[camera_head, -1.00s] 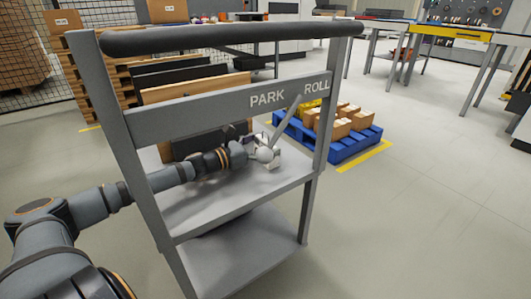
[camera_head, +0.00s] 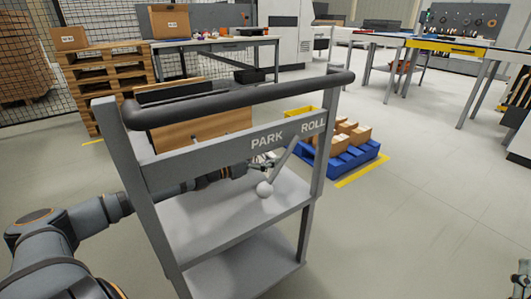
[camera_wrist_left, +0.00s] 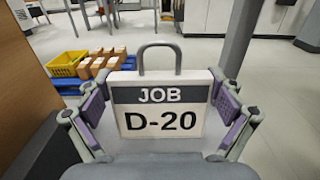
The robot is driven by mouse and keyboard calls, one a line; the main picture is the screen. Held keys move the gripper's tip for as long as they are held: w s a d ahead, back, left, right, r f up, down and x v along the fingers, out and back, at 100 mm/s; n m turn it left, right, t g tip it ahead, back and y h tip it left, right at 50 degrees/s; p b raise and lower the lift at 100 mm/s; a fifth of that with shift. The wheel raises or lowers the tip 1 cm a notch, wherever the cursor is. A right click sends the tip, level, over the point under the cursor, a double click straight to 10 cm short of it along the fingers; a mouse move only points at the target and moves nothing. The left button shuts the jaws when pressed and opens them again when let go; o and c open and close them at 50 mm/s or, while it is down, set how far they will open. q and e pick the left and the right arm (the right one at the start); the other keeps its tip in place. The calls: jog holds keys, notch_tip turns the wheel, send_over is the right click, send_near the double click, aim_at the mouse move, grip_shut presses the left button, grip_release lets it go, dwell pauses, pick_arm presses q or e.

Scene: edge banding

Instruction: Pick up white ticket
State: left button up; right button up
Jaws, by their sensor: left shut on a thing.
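The white ticket (camera_wrist_left: 162,120) has a dark band reading JOB, the text D-20 and a grey loop handle on top. My left gripper (camera_wrist_left: 162,108) is shut on it, with a purple-padded finger at each side edge. In the head view the left gripper (camera_head: 264,168) is small, behind the cart's front rail and above the upper shelf, partly hidden by the rail and lever. Part of what looks like my right gripper (camera_head: 522,279) shows at the lower right edge; its jaws cannot be made out.
The grey cart (camera_head: 240,222) has a dark handle bar, a PARK/ROLL rail and a ball-ended lever (camera_head: 264,189). The floor at right is clear.

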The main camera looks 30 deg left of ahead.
pick_arm(q)
jog(key=shift+r+p, duration=0.75)
jog(key=shift+r, duration=0.15)
jog(key=shift+r+p, duration=0.5)
jog(key=shift+p, duration=0.05)
pick_arm(e)
notch_tip(320, 180, down, 26)
jog(key=m+g+h, duration=0.1)
jog(key=g, duration=1.1)
jog(key=shift+g, duration=0.3)
